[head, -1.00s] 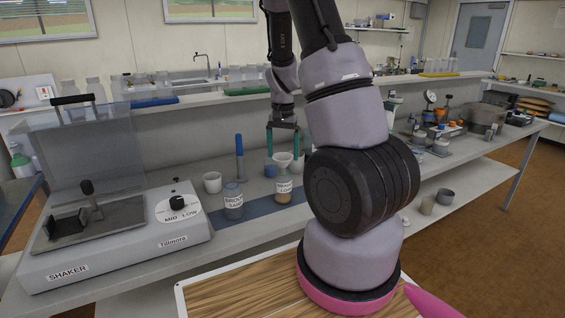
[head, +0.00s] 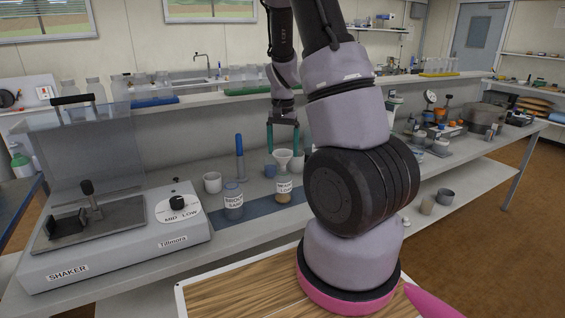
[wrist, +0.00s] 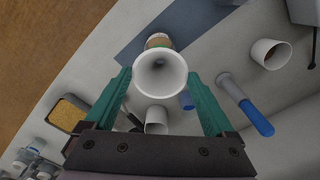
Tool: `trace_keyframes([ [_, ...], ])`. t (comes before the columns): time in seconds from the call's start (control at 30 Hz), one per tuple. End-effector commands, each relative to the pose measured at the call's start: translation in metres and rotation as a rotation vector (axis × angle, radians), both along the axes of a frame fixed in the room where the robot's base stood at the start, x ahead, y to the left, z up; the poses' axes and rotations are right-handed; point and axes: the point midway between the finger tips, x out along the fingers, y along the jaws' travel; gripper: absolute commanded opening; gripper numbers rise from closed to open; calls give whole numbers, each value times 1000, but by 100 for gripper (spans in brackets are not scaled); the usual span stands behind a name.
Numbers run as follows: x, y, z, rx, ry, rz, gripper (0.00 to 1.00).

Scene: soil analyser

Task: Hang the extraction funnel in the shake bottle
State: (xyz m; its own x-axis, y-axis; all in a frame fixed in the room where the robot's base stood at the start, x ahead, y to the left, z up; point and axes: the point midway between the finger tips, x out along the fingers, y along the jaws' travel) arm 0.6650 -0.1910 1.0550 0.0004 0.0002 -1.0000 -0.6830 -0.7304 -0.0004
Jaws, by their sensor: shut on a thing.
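The extraction funnel is a white cone (head: 284,155), and in the wrist view its wide round mouth (wrist: 160,72) faces the camera. My gripper (head: 287,150), with teal fingers, is shut on the funnel; in the wrist view the fingers (wrist: 160,78) stand at either side of it. The shake bottle is probably the clear labelled bottle (head: 284,192) with brown soil, on the blue mat below the funnel. In the wrist view this bottle (wrist: 158,40) shows just past the funnel's rim, partly hidden. The funnel's stem points down near the bottle mouth; I cannot tell whether it is inside.
A second labelled bottle (head: 233,203) stands left on the blue mat (head: 255,212). A white cup (head: 212,183), a blue-handled tool (head: 239,158) and a blue cup (head: 270,171) stand nearby. The shaker (head: 115,235) with its raised clear lid fills the bench's left end.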

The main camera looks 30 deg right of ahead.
Motion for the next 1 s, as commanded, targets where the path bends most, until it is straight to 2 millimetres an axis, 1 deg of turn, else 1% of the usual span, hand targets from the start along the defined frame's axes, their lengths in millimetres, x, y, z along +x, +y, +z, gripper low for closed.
trace_keyframes([
  [0.13, 0, 0, 0, 0, 0, 0, 66],
  [0.23, 1, 0, 6, 0, -1, 1, 66],
  [0.7, 0, 0, 61, 0, -1, 1, 66],
  [0.83, 0, 0, 69, 1, -1, 1, 66],
  [1.0, 0, 0, 70, 1, 1, 0, 66],
])
